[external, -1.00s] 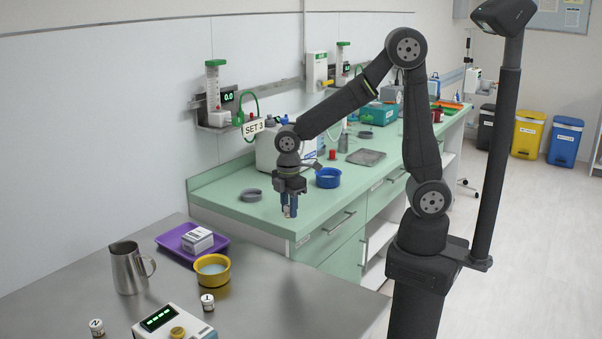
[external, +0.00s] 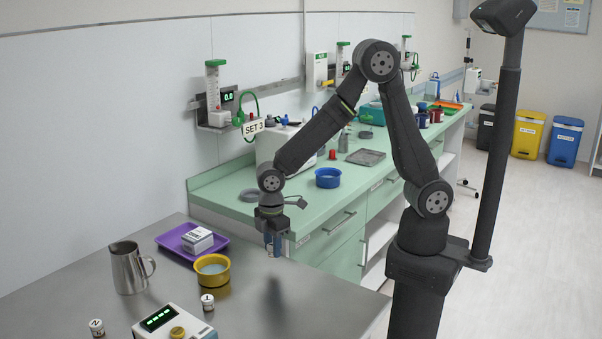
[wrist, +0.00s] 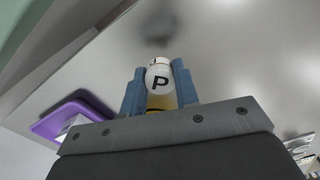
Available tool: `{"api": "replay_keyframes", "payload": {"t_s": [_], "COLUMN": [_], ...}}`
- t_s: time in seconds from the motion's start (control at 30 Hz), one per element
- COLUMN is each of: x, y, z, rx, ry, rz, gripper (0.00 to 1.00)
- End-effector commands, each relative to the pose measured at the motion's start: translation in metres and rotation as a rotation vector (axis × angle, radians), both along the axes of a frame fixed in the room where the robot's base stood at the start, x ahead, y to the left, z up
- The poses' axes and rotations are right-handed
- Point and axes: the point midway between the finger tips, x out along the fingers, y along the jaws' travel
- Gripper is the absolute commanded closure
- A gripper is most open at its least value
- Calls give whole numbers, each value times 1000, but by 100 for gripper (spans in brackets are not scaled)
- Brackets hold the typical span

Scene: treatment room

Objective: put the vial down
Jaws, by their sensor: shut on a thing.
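My gripper (external: 272,248) hangs pointing down above the steel table (external: 320,305), to the right of the yellow bowl. It is shut on the vial (wrist: 158,75), which has a white cap marked "P" and sits between the two blue fingers in the wrist view. In the external view only a small part of the vial (external: 271,255) shows at the fingertips. The vial is held clear of the table, and a dark shadow lies on the steel below it.
A yellow bowl (external: 213,284), a purple tray (external: 171,240) with a white box (external: 197,240), and a metal jug (external: 127,270) stand to the left. Vials marked "I" (external: 208,302) and "N" (external: 97,328) flank a device (external: 160,321). The table's right part is bare.

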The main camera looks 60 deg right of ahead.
Motion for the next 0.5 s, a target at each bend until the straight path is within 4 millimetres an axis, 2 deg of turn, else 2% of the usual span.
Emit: {"api": "replay_keyframes", "payload": {"t_s": [0.17, 0.33, 0.5], "x": [-1, -1, 0], "y": [2, 2, 2], "z": [-12, -35, -38], "rx": [-3, -2, 1], "ry": [2, 3, 0], "rz": [-1, -1, -1], "gripper": [97, 97, 97]}}
